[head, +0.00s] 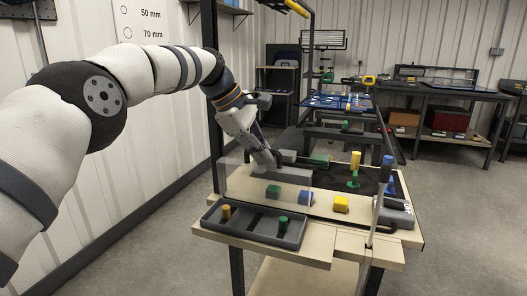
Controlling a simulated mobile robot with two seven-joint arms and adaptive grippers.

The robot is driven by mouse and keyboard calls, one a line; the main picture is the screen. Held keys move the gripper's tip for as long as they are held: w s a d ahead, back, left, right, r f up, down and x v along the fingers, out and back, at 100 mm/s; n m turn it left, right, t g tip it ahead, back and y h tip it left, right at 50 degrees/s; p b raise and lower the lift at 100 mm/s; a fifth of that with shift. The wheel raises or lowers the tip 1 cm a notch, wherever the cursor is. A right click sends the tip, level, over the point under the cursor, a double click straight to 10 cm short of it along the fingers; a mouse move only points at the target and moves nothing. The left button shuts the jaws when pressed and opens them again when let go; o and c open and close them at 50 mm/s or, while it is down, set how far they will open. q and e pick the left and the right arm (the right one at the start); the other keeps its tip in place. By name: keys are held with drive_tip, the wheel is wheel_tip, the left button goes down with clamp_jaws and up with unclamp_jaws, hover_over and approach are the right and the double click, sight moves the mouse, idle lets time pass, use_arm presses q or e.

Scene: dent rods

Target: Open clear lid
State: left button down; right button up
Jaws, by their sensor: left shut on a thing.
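The clear lid (240,182) is a see-through panel above the pale wooden bench top, and its thin edges are hard to trace. Its angle is hard to tell. My left gripper (268,160) reaches down from the upper left to the lid's left part, beside a grey bar (288,172). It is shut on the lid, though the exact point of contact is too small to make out. My right gripper is out of view.
Green, blue (299,197) and yellow (341,204) blocks stand along the bench. A dark tray (255,222) with a yellow and a green peg lies at the front. A green rod piece (353,180) stands on a dark area behind. More workbenches are farther back.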

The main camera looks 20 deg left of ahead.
use_arm(q)
drive_tip(key=shift+a+f, duration=0.1)
drive_tip(key=c, duration=1.7)
unclamp_jaws()
drive_tip(key=shift+o, duration=0.2)
drive_tip(key=v, duration=1.2)
